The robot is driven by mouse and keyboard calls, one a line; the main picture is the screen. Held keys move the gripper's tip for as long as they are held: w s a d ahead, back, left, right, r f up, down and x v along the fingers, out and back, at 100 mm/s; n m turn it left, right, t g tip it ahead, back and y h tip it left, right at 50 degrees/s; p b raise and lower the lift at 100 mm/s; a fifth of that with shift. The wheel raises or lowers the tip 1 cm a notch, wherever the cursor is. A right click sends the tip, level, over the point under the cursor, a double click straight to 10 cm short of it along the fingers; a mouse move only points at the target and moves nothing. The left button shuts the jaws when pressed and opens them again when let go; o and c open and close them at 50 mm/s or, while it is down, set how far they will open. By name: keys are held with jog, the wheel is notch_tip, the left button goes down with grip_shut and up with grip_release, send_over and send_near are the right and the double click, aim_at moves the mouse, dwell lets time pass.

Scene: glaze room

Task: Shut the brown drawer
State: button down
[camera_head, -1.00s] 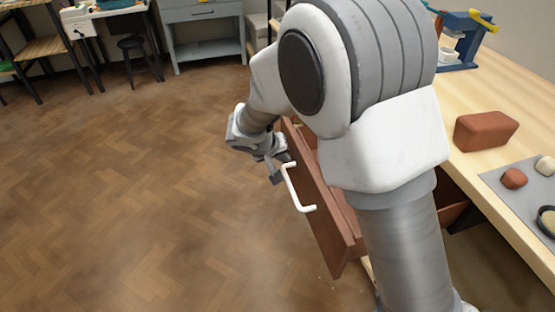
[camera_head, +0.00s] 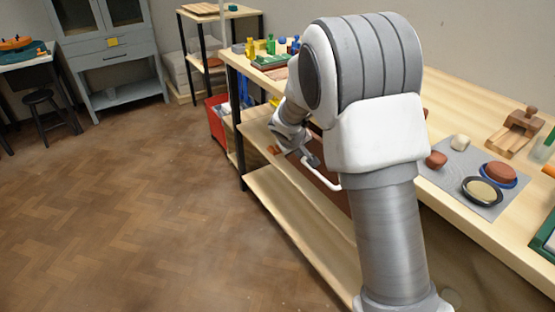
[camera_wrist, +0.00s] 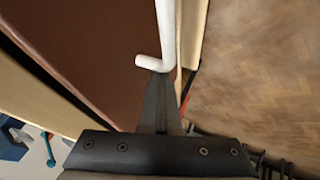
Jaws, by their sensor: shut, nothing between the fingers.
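The brown drawer shows its front (camera_head: 330,192) under the tabletop, partly hidden behind my arm. It appears close to the table's front; I cannot tell whether it is fully flush. Its white bar handle (camera_head: 322,178) faces the floor side. In the wrist view the brown front (camera_wrist: 85,45) fills the upper left, with the white handle (camera_wrist: 166,35) at its right part. My gripper (camera_head: 304,158) is shut and empty at the handle's far end. In the wrist view its fingertips (camera_wrist: 158,75) are at the handle's bent end, touching or nearly so.
The wooden worktable (camera_head: 465,235) runs along the right, with a lower shelf (camera_head: 290,215). On top are a grey mat (camera_head: 455,180) with clay pieces and dishes, and a wooden tool (camera_head: 515,130). A red bin (camera_head: 217,118) stands beyond.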

jog(key=shift+w+d+r+p, duration=0.15)
jog(key=shift+w+d, duration=0.3)
jog(key=shift+d, duration=0.3)
jog(key=shift+w+d+f+p, duration=0.1)
jog(key=shift+w+d+p, duration=0.1)
jog(key=shift+w+d, duration=0.4)
jog(key=shift+w+d+r+p, duration=0.15)
jog(key=shift+w+d, duration=0.1)
jog(key=shift+d, duration=0.65)
jog(key=shift+d, duration=0.1)
jog(key=shift+f, duration=0.1)
